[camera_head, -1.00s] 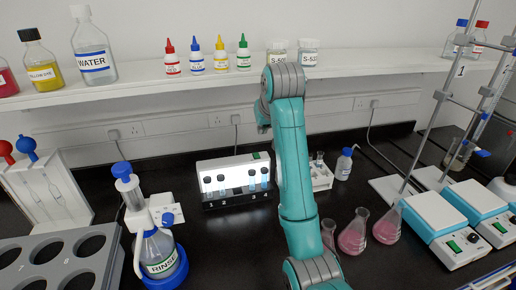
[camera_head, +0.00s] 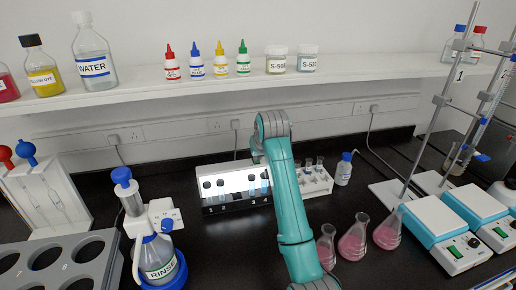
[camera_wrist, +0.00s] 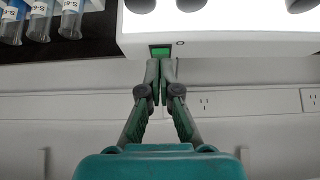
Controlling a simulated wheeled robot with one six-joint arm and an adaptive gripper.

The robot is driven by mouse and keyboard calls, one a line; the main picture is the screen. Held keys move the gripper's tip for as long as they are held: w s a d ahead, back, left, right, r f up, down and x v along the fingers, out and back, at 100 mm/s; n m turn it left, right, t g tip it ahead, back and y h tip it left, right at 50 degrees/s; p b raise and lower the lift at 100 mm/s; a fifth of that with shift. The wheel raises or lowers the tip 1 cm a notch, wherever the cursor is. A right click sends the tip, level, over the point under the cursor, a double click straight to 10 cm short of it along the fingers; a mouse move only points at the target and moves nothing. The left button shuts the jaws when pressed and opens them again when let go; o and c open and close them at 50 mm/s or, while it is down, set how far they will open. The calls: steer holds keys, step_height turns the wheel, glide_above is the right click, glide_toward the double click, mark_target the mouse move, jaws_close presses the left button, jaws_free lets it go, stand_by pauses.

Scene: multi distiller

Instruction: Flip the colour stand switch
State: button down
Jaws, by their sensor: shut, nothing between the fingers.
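The colour stand (camera_head: 213,176) is a white box with a lit front and numbered vial places, at the middle of the bench in the head view. Its green switch (camera_wrist: 160,51) shows on the stand's edge in the wrist view, with an "O" mark beside it. In the head view my arm hides the switch. My gripper (camera_wrist: 161,66) is shut and empty, its fingertips together just below the switch in the wrist view. I cannot tell whether the tips touch it.
A white rack of vials (camera_head: 318,181) stands right of the stand, beside a blue-capped bottle (camera_head: 344,168). Pink flasks (camera_head: 353,237) stand front right, a rinse bottle (camera_head: 158,257) front left. The shelf (camera_head: 150,92) runs above the bench.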

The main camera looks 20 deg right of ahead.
steer(key=shift+f, duration=0.15)
steer(key=shift+s+f+t, duration=0.1)
steer(key=shift+f+t, duration=0.15)
steer(key=shift+t, duration=0.05)
steer(key=shift+r, duration=0.15)
stand_by(0.3)
steer(key=shift+r, duration=0.7)
steer(key=shift+r, duration=0.1)
steer(key=shift+r, duration=0.35)
steer(key=v, duration=1.2)
steer(key=shift+s, duration=0.25)
